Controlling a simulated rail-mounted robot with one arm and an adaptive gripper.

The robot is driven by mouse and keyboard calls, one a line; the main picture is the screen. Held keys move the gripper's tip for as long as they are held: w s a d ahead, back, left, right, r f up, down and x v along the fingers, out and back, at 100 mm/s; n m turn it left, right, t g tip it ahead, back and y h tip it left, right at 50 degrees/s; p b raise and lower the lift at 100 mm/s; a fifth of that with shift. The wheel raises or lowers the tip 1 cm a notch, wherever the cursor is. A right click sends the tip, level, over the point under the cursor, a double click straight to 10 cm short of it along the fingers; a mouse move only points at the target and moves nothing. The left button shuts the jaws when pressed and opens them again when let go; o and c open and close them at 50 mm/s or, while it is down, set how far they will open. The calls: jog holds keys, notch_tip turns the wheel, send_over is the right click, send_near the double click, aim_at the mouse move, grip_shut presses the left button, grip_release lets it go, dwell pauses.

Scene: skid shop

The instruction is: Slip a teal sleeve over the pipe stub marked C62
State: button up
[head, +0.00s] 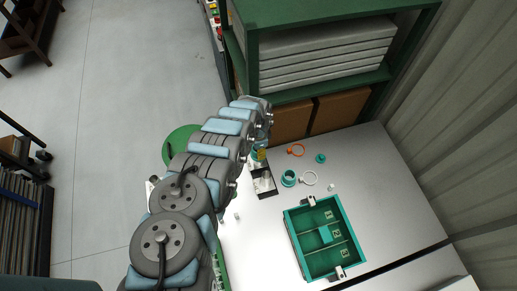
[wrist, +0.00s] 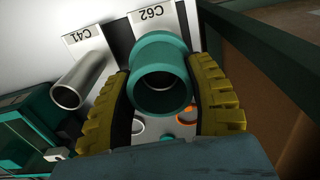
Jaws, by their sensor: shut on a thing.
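In the wrist view, my gripper (wrist: 160,92) has its two yellow ribbed fingers closed on the sides of a teal sleeve (wrist: 162,52). The sleeve's open end faces the camera, and its wider collar is at the far end, just below the C62 label (wrist: 150,17). Grey shows inside the bore, but I cannot tell how far the sleeve is over the C62 stub, which is hidden behind it. The bare metal C41 stub (wrist: 80,82) is to the left. In the head view my gripper (head: 259,156) is partly hidden by my arm.
Two loose teal pieces (head: 288,179) (head: 320,158), an orange ring (head: 297,150) and a white ring (head: 309,178) lie on the bench. A teal compartment tray (head: 292,238) is nearer. Green shelving (head: 340,25) stands behind.

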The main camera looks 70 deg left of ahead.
jog(key=shift+f, duration=0.45)
dwell(0.4)
jog(key=o, duration=0.9)
jog(key=shift+o, duration=0.4)
jog(key=shift+o, duration=1)
notch_tip(320, 180, up, 11)
jog(key=p, duration=0.8)
